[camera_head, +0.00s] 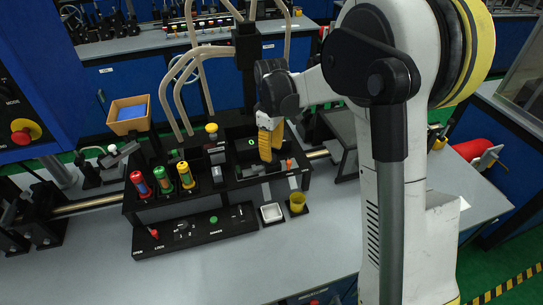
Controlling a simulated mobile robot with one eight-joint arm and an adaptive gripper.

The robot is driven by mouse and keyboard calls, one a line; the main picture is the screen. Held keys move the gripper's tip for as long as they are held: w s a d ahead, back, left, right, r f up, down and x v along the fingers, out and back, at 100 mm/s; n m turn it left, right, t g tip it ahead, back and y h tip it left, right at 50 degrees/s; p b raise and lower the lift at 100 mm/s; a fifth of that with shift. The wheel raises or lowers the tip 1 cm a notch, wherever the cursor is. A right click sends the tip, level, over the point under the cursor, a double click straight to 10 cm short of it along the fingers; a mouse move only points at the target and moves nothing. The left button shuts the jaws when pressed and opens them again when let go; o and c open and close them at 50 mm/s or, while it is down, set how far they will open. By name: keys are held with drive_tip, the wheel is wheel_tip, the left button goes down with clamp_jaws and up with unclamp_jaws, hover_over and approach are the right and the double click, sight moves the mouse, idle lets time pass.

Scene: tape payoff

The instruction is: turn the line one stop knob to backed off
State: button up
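My gripper (268,157), with yellow fingers, points down over the right part of a black fixture (165,214) on the grey bench. Its fingers look close together, but the gap between them is not clear from here. I cannot tell which part is the line one stop knob, as no readable label names it. A small red-topped knob or lever (154,233) stands on the low black panel at the fixture's front left, apart from my gripper. A small orange-red piece (289,163) stands just right of my fingers. Whatever lies directly beneath the fingers is hidden.
Curved beige tubes (190,75) rise behind. A white dish (271,213) and yellow cup (297,203) sit in front. A red button (21,137) is on the left cabinet. The front bench is clear.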

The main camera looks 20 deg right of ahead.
wheel_tip(320, 180, up, 9)
idle(0.4)
drive_tip(key=s+r+m+t+b, duration=0.3)
drive_tip(key=s+m, duration=0.1)
drive_tip(key=s, duration=0.8)
drive_tip(key=s+f+m+t+b, duration=0.3)
drive_tip(key=s+f+m+t, duration=0.1)
drive_tip(key=s, duration=0.8)
wheel_tip(320, 180, down, 2)
drive_tip(key=shift+f+m, duration=0.15)
drive_tip(key=shift+m, duration=0.45)
